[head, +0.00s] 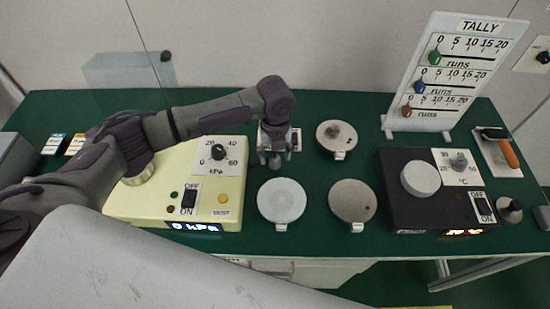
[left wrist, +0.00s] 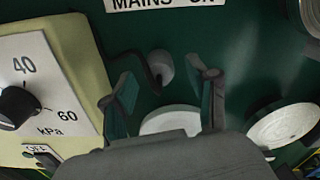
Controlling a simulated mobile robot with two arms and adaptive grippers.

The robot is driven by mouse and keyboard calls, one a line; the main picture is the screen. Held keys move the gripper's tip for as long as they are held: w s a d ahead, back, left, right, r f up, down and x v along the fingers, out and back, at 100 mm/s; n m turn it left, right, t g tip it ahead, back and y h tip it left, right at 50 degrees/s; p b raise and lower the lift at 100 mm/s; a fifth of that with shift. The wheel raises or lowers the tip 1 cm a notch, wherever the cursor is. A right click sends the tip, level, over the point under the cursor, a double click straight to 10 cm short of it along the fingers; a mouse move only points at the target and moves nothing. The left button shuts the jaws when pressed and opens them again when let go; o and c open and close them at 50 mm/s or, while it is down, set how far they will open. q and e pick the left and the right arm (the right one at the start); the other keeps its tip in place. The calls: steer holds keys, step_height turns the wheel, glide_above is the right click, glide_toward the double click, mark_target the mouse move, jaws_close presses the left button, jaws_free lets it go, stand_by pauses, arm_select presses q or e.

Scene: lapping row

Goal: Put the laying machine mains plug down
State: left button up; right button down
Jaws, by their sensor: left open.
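My left gripper (head: 275,160) is over the green table, just right of the cream kPa machine (head: 215,160). In the left wrist view its two fingers (left wrist: 165,100) stand wide apart. A small grey round piece (left wrist: 161,67) with a black cable, which looks like the mains plug, stands on the green surface beyond and between the fingertips. No finger appears to touch it. In the head view the gripper hides it. A white label ending in "ON" (left wrist: 165,3) lies behind it, its wording partly cut off. My right gripper is not in view.
A white disc (head: 282,200) and two grey-beige discs (head: 352,201), (head: 333,133) lie on the table (head: 315,107). A black heater box (head: 400,210) stands to the right, a TALLY board (head: 455,70) behind it. An orange-handled tool (head: 509,153) lies far right.

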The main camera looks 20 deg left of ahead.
mark_target(275, 158)
arm_select(q)
step_height(275, 158, up, 10)
steer(key=shift+f, duration=0.15)
stand_by(0.6)
